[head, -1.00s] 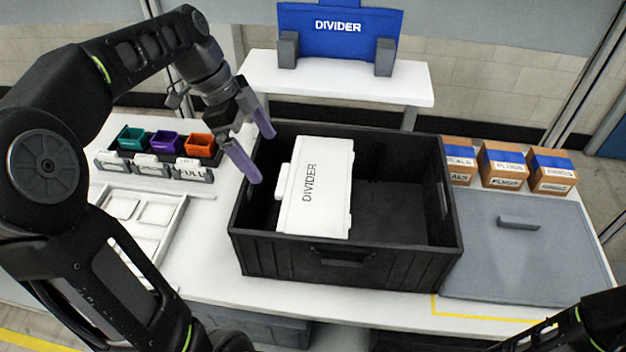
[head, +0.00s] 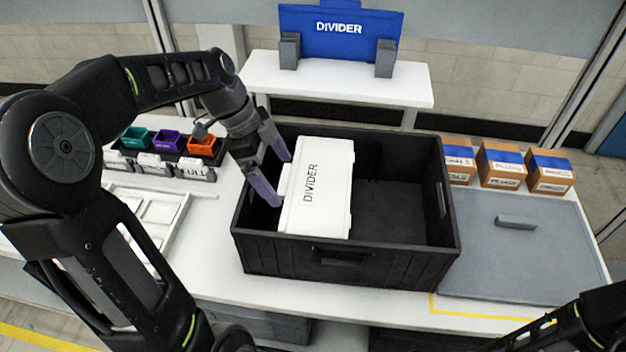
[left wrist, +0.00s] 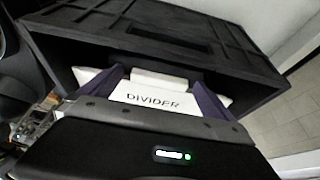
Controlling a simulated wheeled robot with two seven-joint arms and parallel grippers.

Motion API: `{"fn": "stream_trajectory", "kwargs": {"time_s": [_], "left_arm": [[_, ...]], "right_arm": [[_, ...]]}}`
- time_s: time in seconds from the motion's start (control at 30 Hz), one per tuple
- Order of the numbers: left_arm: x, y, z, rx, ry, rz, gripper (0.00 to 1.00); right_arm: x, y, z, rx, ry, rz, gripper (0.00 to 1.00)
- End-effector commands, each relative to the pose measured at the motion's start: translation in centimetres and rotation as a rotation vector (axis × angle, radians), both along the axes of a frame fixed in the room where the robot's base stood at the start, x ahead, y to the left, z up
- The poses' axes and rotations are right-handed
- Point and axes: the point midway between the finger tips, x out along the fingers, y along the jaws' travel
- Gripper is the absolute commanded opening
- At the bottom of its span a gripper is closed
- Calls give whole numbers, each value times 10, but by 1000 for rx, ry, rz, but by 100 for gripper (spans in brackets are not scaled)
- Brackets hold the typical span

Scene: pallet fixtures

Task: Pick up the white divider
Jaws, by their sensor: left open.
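The white divider (head: 318,190), marked DIVIDER, stands in the left part of the black crate (head: 345,262). A small tab sticks out on its left side. My left gripper (head: 279,178) is open, its two purple fingers at the divider's left edge, one on each side of the tab. In the left wrist view the divider (left wrist: 155,99) shows between the open fingers (left wrist: 160,92). I cannot tell whether the fingers touch it. My right gripper is not in view; only part of my right arm shows at the lower right.
A blue divider (head: 338,35) stands in grey holders on a white shelf (head: 330,85) at the back. Teal, purple and orange bins (head: 168,141) and a white tray (head: 150,210) lie left. Cardboard boxes (head: 500,165) and a grey lid (head: 525,255) lie right. The crate's right half is empty.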

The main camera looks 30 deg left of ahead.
Motion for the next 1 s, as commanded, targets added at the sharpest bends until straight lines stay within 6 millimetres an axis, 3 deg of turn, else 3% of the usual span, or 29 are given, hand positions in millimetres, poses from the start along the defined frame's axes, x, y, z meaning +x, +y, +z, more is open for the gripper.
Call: {"fn": "stream_trajectory", "kwargs": {"time_s": [0.5,1.0], "left_arm": [[0,0,0,0,0,-1,99],[0,0,0,0,0,-1,58]], "right_arm": [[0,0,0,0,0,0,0],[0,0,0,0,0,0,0]]}}
